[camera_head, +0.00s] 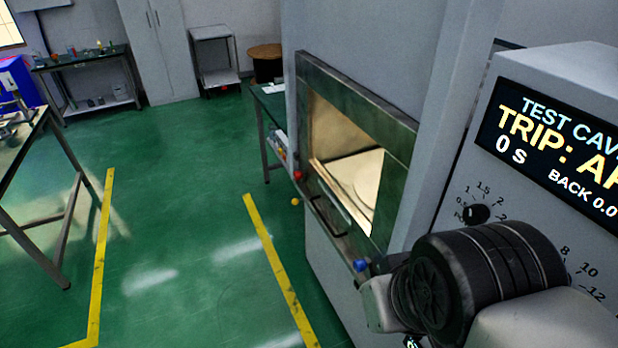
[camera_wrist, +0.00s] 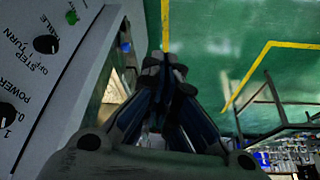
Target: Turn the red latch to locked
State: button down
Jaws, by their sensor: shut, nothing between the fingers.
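A small red knob (camera_head: 298,175), which looks like the red latch, sits at the left edge of the dark metal front of the cavity (camera_head: 352,98) in the head view. Its exact turn is too small to read. I cannot make out the latch in the wrist view. My gripper (camera_wrist: 165,66) is shut and empty in the wrist view, its fingertips together over green floor. The control panel (camera_wrist: 50,80) is to the left of it. In the head view my wrist covers part of the panel, and the fingers are mostly hidden. The gripper appears apart from the latch.
A yellow knob (camera_head: 295,201), a dark handle (camera_head: 328,216) and a blue knob (camera_head: 360,265) are near the cavity's lower edge. A display (camera_head: 550,140) reads "TRIP". A bench (camera_head: 25,150) stands at left. Green floor with yellow lines is clear between.

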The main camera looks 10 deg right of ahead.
aim_at(301, 175)
jog(key=i+j, duration=0.25)
jog(key=i, duration=0.2)
jog(key=i+j+z, duration=0.1)
jog(key=i+j, duration=0.15)
jog(key=i, duration=0.2)
jog(key=i+j, duration=0.25)
jog(key=i, duration=0.2)
jog(key=i+j, duration=0.3)
jog(key=i, duration=0.15)
jog(key=l+z, duration=0.05)
